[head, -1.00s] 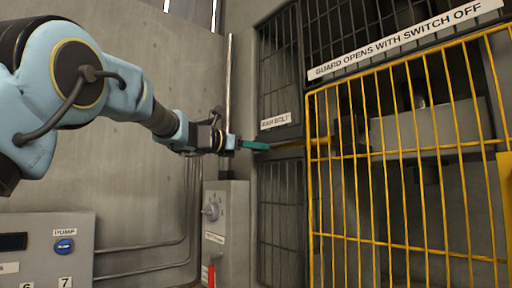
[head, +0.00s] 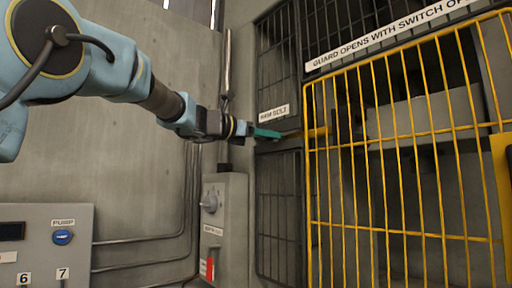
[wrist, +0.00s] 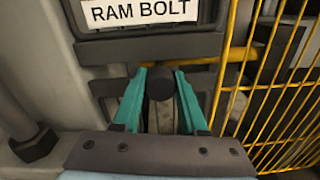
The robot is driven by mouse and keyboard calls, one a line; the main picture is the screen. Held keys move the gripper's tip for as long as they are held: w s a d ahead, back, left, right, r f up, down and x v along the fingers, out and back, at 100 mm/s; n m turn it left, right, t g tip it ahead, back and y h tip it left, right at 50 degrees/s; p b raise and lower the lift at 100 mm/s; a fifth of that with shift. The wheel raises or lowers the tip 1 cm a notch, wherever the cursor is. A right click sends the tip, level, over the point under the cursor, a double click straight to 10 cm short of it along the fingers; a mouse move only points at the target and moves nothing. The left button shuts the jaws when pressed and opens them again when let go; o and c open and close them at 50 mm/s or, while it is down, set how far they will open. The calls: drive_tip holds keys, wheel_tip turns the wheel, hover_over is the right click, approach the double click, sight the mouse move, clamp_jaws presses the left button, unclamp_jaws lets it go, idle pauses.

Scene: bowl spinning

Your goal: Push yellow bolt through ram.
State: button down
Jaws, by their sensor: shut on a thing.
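My gripper (head: 279,134) has teal fingers closed about a dark round knob (wrist: 160,84) on a grey bar, just below the RAM BOLT sign (wrist: 138,10). The yellow bolt (wrist: 239,53) shows in the wrist view as a rod to the right of the knob, pointing at the yellow cage. In the head view the yellow bolt (head: 318,132) shows at the cage's left edge. The ram appears to be the grey block (head: 425,115) behind the cage bars. Whether the bolt enters it is hidden.
A yellow barred guard (head: 405,180) stands right of my gripper. Dark mesh panels (head: 278,205) lie behind and below it. A grey switch box (head: 225,220) with a red lever is below my wrist. A panel with a blue PUMP button (head: 62,237) is at lower left.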

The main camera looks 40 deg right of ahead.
drive_tip(key=shift+s+b, duration=0.45)
drive_tip(key=shift+s, duration=1.4)
drive_tip(key=shift+f, duration=0.1)
drive_tip(key=shift+c, duration=2.3)
unclamp_jaws()
drive_tip(key=shift+s, duration=0.1)
drive_tip(key=shift+a, duration=0.15)
drive_tip(key=w+a+b, duration=0.1)
drive_tip(key=a+b, duration=0.3)
drive_tip(key=a, duration=0.6)
drive_tip(key=shift+a, duration=0.3)
